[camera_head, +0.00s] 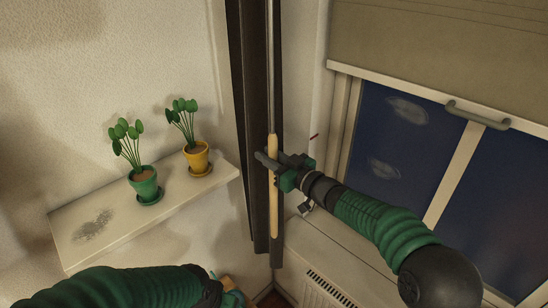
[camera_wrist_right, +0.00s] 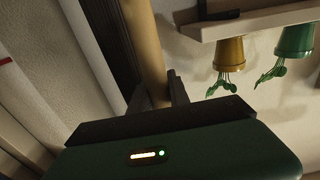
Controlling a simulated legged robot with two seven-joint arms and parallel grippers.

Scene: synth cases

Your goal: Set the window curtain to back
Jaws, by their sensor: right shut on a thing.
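The dark brown curtain (camera_head: 247,120) hangs bunched in a narrow vertical strip by the room's corner, left of the window (camera_head: 395,140). A thin wand with a pale wooden handle (camera_head: 274,215) hangs along its right side. My right gripper (camera_head: 270,163) is shut on this handle, around its upper part. In the right wrist view the wooden handle (camera_wrist_right: 145,45) runs down between the two dark fingers (camera_wrist_right: 160,92), with the curtain (camera_wrist_right: 108,30) behind it. My left gripper (camera_head: 232,297) is only partly in view at the bottom edge; its fingers cannot be made out.
A white shelf (camera_head: 85,255) on the left wall holds a plant in a green pot (camera_head: 145,184) and one in a yellow pot (camera_head: 197,158). A beige blind (camera_head: 440,40) with a grey handle (camera_head: 477,116) covers the window's top. A radiator (camera_head: 335,290) stands below.

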